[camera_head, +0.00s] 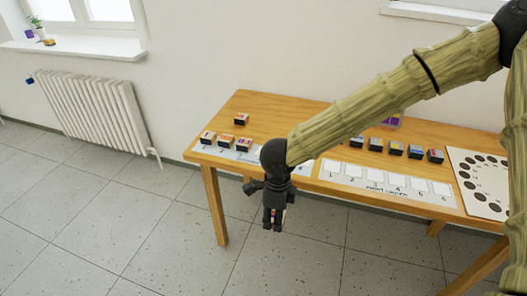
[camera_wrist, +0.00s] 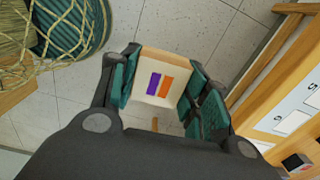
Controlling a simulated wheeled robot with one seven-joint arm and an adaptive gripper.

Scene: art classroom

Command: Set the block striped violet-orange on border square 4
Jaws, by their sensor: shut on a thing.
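My gripper (camera_head: 275,218) hangs in front of the table's front edge, over the floor. In the wrist view its green-padded fingers (camera_wrist: 160,90) are shut on a pale wooden block (camera_wrist: 155,62) with a violet and an orange stripe. Only a sliver of the block shows in the head view. A white strip (camera_head: 255,158) lies on the left of the table, with blocks on its left squares. My arm and gripper hide part of its right end, and its label cannot be read, so I cannot tell for sure that it is the border strip.
Another strip (camera_head: 385,189) with several empty numbered squares lies to the right on the table (camera_head: 290,112). A loose block (camera_head: 241,119) sits behind the left strip. Several dark-sided blocks (camera_head: 396,148) stand behind the right strip. A sheet with dark circles (camera_head: 482,190) lies farther right.

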